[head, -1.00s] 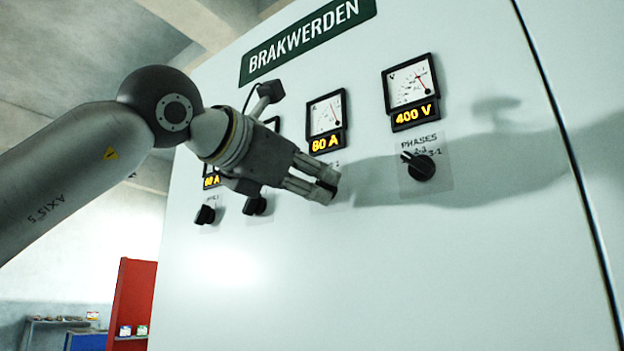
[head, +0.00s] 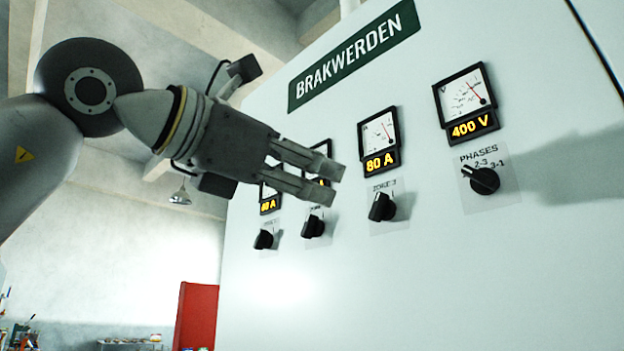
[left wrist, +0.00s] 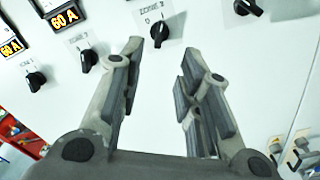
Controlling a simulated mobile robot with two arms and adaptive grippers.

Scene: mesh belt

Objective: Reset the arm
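My left gripper (head: 331,183) is raised in front of the pale cabinet (head: 440,280), to the left of its zone 3 knob (head: 382,207) in the head view. Its two fingers are spread with nothing between them, as the left wrist view (left wrist: 160,72) also shows. The gripper is clear of the knobs, with the black zone 3 knob (left wrist: 159,34) beyond the gap between the fingers in the wrist view. My left arm comes in from the left, bent at a dark round joint. My right gripper is in neither view.
The cabinet also carries the phases knob (head: 484,180), two knobs (head: 313,228) (head: 263,240) further left, and meters, including an 80 A one (head: 380,140) and a 400 V one (head: 467,103). A red panel (head: 197,316) and a low shelf stand behind at lower left.

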